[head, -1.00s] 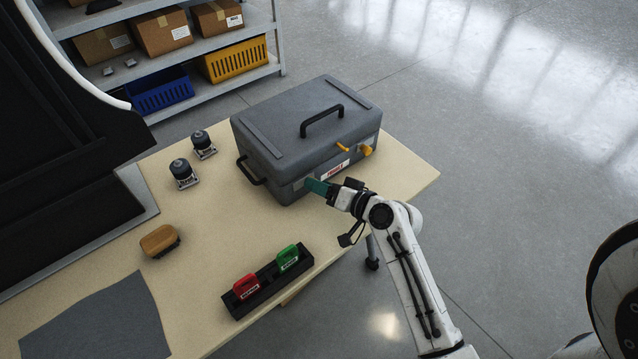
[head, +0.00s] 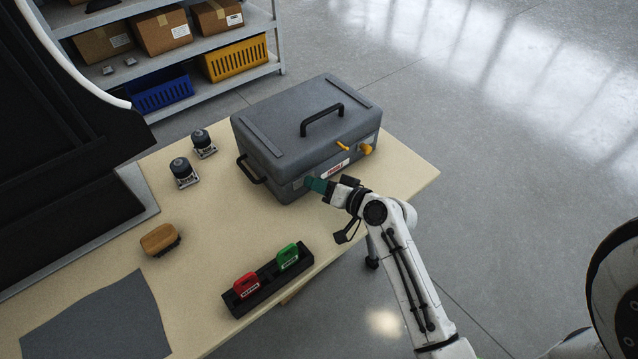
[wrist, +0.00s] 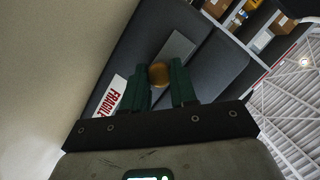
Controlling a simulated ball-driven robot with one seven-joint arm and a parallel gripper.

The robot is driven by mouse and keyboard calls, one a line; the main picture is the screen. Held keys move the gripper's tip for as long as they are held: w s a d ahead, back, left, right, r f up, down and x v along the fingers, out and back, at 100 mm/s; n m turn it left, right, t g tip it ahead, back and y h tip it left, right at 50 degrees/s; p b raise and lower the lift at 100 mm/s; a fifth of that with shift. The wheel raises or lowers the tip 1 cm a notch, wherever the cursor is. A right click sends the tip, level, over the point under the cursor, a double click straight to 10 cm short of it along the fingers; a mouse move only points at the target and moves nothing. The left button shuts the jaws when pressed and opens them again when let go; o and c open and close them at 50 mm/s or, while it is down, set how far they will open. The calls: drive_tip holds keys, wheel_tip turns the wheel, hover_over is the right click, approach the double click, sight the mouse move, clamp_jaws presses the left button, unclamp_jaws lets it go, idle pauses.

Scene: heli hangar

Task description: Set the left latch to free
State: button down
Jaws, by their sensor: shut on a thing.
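The grey case (head: 300,135) stands on the table with its lid down. My gripper (head: 316,185) has teal fingers and is at the left part of the case's front face. In the wrist view my gripper (wrist: 168,88) is shut on the left latch, whose yellow rounded end (wrist: 159,75) shows between the fingers. The rest of that latch is hidden by the fingers, so its angle cannot be told. The right latch (head: 366,149) is yellow and sits on the right of the front face, clear of my gripper.
A red-and-white FRAGILE label (head: 335,169) is between the latches. A black holder (head: 262,292) with a red and a green tag stands near the front edge. A wooden brush (head: 160,239), two dark-topped devices (head: 183,173) and a grey cloth (head: 97,318) lie to the left.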

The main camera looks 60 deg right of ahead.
sight(295, 186)
idle(0.3)
drive_tip(key=shift+w+a+p, duration=0.25)
drive_tip(key=shift+a+p, duration=0.1)
drive_tip(key=shift+a, duration=0.5)
drive_tip(key=shift+w+a+p, duration=0.2)
drive_tip(key=shift+a+p, duration=0.1)
drive_tip(key=shift+a, duration=0.5)
drive_tip(key=c, duration=0.9)
unclamp_jaws()
drive_tip(key=shift+a, duration=0.1)
drive_tip(key=b+v, duration=0.1)
drive_tip(key=v, duration=0.9)
drive_tip(key=shift+s+r, duration=0.1)
drive_tip(key=shift+s, duration=0.25)
